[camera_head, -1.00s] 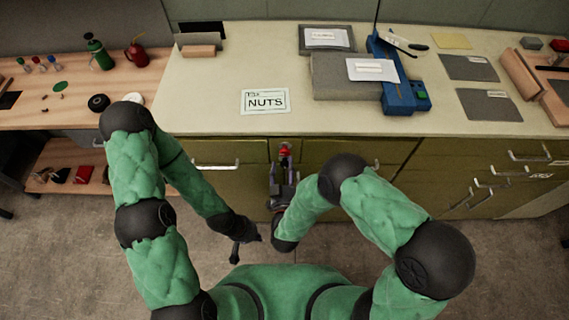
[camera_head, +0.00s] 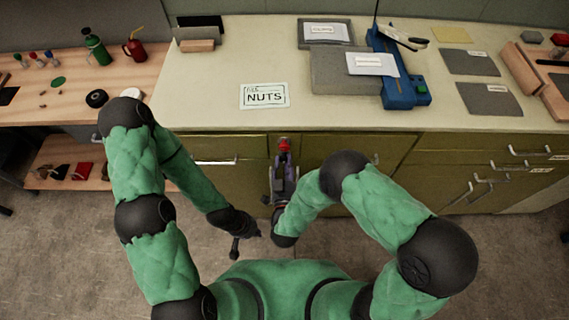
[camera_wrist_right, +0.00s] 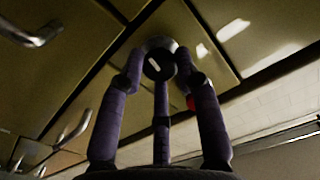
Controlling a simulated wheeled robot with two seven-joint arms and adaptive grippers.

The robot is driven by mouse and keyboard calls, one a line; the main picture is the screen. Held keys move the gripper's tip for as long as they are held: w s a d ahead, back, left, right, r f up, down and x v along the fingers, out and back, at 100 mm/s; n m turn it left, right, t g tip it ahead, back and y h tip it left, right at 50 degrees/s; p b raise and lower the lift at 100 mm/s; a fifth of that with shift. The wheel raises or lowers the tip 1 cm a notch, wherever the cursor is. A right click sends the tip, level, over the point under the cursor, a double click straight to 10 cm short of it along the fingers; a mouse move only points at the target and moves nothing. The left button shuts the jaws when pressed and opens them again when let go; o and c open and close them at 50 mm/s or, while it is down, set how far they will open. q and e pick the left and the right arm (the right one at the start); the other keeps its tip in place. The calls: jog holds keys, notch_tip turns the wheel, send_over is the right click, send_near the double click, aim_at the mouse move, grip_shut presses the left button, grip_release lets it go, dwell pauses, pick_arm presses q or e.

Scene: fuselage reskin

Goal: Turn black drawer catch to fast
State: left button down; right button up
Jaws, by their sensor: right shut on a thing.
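The black drawer catch (camera_wrist_right: 157,66) is a round black knob with a pale mark on its face, against a silvery round part on the olive cabinet front. It shows in the right wrist view between my purple fingers. My right gripper (camera_wrist_right: 160,74) is shut on it, with fingers on both sides and one below. In the head view my right gripper (camera_head: 284,160) reaches the cabinet front just under the worktop, beside a small red part (camera_head: 285,145); the catch is hidden there. My left gripper (camera_head: 236,248) hangs low over the floor, away from the cabinet; its jaws are too small to read.
The olive cabinet has bar handles (camera_head: 216,162) beside my right gripper. The worktop (camera_head: 220,100) above holds a NUTS card (camera_head: 264,96), grey blocks and a blue tool (camera_head: 403,92). A wooden bench (camera_head: 60,105) stands left. Floor below is clear.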

jog(key=m, duration=0.4)
jog(key=shift+w+r+m+b, duration=0.2)
jog(key=shift+r+m+b, duration=0.1)
jog(key=shift+b, duration=0.1)
jog(key=m, duration=0.3)
jog(key=shift+d+m+b, duration=0.1)
jog(key=shift+m+b, duration=0.3)
jog(key=m, duration=0.3)
jog(key=shift+m+b, duration=0.3)
jog(key=shift+b, duration=0.1)
jog(key=shift+d+m+b, duration=0.1)
jog(key=shift+m+b, duration=0.4)
jog(key=shift+m, duration=1.4)
jog(key=shift+f, duration=0.1)
jog(key=o, duration=1.1)
jog(key=shift+d+f, duration=0.1)
jog(key=shift+f, duration=0.05)
